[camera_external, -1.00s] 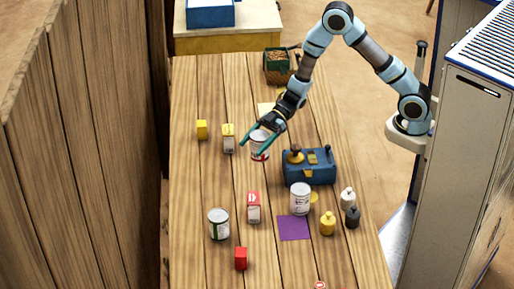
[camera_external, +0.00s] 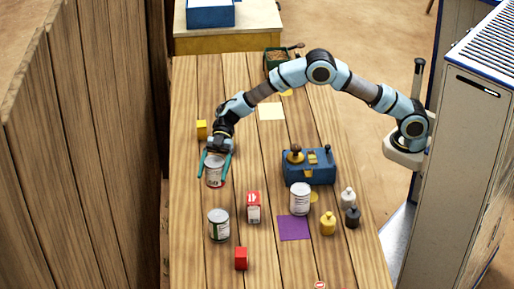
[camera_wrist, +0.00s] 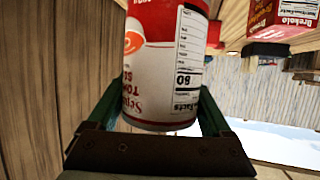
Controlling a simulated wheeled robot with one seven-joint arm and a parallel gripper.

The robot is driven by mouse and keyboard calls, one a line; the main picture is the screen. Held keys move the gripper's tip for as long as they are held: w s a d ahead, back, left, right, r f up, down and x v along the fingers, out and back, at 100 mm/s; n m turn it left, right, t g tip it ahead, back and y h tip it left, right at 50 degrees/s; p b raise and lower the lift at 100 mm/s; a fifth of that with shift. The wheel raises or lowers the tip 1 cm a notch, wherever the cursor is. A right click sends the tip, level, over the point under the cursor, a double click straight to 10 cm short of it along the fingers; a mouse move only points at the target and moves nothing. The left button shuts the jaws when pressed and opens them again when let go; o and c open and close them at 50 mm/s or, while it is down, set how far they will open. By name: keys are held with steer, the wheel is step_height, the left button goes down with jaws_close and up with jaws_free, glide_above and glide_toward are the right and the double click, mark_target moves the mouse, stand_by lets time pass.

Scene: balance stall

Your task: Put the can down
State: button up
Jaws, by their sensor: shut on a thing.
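The can (camera_external: 214,174) with a white and red label is between the two teal fingers of my gripper (camera_external: 213,180), at the left part of the wooden table. My gripper is shut on it. In the wrist view the can (camera_wrist: 162,70) stands large between the fingers (camera_wrist: 158,112), its printed label facing the camera. The can looks upright. I cannot tell whether its base touches the table or is a little above it.
A second can (camera_external: 219,225), a red-white carton (camera_external: 254,207) and a red block (camera_external: 241,258) stand nearer the front. A third can (camera_external: 300,199) stands by the blue box (camera_external: 310,168) and purple square (camera_external: 294,229). A yellow block (camera_external: 201,129) is just behind my gripper.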

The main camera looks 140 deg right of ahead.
step_height(320, 180, down, 9)
steer(key=shift+r+p, duration=0.15)
steer(key=shift+p, duration=0.65)
steer(key=o, duration=1.5)
steer(key=shift+f, duration=0.2)
steer(key=shift+o, duration=0.2)
